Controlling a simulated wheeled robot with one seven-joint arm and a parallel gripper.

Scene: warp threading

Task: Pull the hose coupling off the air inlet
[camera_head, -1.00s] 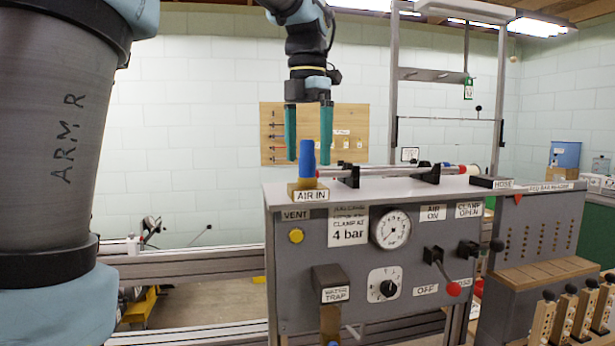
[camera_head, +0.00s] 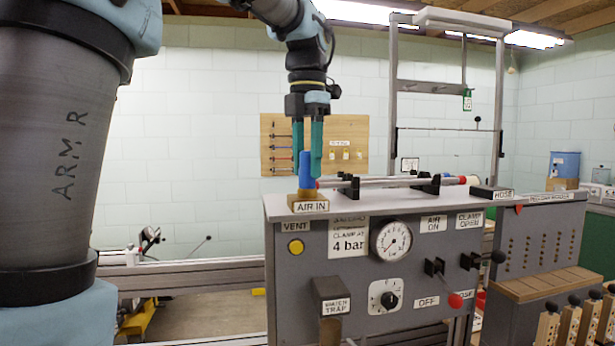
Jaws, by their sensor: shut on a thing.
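The blue hose coupling (camera_head: 306,172) stands upright on the brass-coloured air inlet block (camera_head: 308,198), labelled AIR IN, on the left end of the grey panel's top. My gripper (camera_head: 307,165) points straight down from above. Its two teal fingers are close together and shut on the upper part of the coupling. The right finger lies along the coupling's right side. The left finger is partly hidden behind the coupling. The coupling still sits on the block, with no gap visible between them.
A rod on clamps (camera_head: 400,181) lies along the top, right of the inlet. A wooden tool board (camera_head: 345,135) hangs behind. Above my gripper's left side is clear.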

